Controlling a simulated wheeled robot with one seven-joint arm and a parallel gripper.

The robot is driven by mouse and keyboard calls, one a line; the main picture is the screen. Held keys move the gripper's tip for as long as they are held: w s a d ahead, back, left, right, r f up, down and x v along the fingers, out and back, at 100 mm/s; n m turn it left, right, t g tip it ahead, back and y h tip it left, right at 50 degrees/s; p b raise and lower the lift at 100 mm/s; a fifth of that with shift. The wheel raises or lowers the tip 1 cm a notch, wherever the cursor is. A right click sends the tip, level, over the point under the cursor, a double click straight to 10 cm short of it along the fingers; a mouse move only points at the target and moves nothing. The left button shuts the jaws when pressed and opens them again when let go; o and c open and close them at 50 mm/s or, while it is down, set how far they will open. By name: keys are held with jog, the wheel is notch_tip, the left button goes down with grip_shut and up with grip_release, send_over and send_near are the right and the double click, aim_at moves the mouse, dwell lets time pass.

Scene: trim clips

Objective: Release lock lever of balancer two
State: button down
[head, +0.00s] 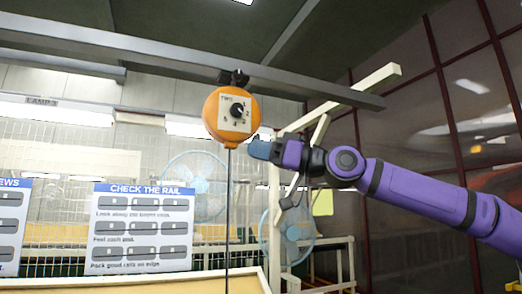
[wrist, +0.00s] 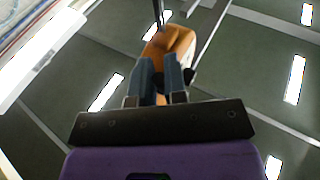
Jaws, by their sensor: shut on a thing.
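Balancer two (head: 214,108) is a round orange housing marked TWO, with a dial and black knob on its face. It hangs from the overhead rail, and a dark cable runs straight down from it. My gripper (head: 256,148) reaches in from the right, its blue fingers at the housing's lower right side. In the wrist view the orange housing (wrist: 172,42) is just beyond the fingertips (wrist: 160,64). The fingers are close together and shut on a small part at the housing, which I take as the lock lever; the fingers mostly hide it.
The grey overhead rail (head: 130,48) crosses above. A pale beam (head: 365,88) angles up behind my arm. Fans (head: 195,185) and a wire fence stand behind. A CHECK THE RAIL sign (head: 143,189) is at lower left. The space left of the balancer is open.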

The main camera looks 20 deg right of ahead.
jog(key=shift+t, duration=0.3)
jog(key=c, duration=1.2)
grip_release()
jog(key=shift+v, duration=5.4)
